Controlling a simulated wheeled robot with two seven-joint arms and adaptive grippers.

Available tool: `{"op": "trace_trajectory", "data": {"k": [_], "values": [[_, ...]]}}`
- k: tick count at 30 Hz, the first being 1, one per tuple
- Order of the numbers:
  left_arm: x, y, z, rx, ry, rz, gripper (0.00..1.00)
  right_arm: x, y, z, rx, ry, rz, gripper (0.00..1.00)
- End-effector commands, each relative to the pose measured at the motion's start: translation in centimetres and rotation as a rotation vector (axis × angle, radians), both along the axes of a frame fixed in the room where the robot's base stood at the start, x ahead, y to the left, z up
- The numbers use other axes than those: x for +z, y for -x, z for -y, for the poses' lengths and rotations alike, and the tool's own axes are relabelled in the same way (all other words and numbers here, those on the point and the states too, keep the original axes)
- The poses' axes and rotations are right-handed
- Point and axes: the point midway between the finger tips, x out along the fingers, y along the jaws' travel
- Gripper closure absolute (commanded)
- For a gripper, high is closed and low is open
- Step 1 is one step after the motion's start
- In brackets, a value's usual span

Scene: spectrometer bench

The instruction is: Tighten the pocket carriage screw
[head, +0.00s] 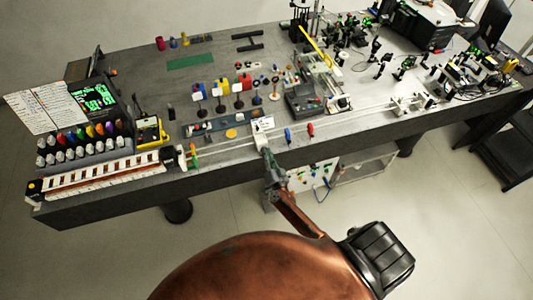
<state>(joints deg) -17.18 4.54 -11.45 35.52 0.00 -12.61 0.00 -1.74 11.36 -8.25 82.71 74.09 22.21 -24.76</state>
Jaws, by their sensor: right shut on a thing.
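A small white carriage (261,128), which looks like the pocket carriage, sits on the long rail (233,147) near the bench's front edge. My right gripper (268,154) reaches up from below to the front of this carriage. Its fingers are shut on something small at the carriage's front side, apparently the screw. The screw itself is too small and too covered by the fingers to make out. My left gripper is not in view.
A blue handle (288,135) and a red handle (310,129) stand just right of the carriage. A grey control box (303,101) is behind them. Left are an orange-brown striped rack (110,174) and rows of coloured bottles. Optics crowd the back right.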

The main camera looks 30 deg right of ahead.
Motion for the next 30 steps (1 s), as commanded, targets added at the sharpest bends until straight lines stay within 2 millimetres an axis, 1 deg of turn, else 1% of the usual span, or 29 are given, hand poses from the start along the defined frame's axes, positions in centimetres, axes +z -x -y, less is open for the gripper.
{"op": "trace_trajectory", "data": {"k": [30], "values": [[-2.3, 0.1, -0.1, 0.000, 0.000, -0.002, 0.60, -0.3, 0.1, 0.1, -0.002, -0.924, 0.222, 1.00]]}}
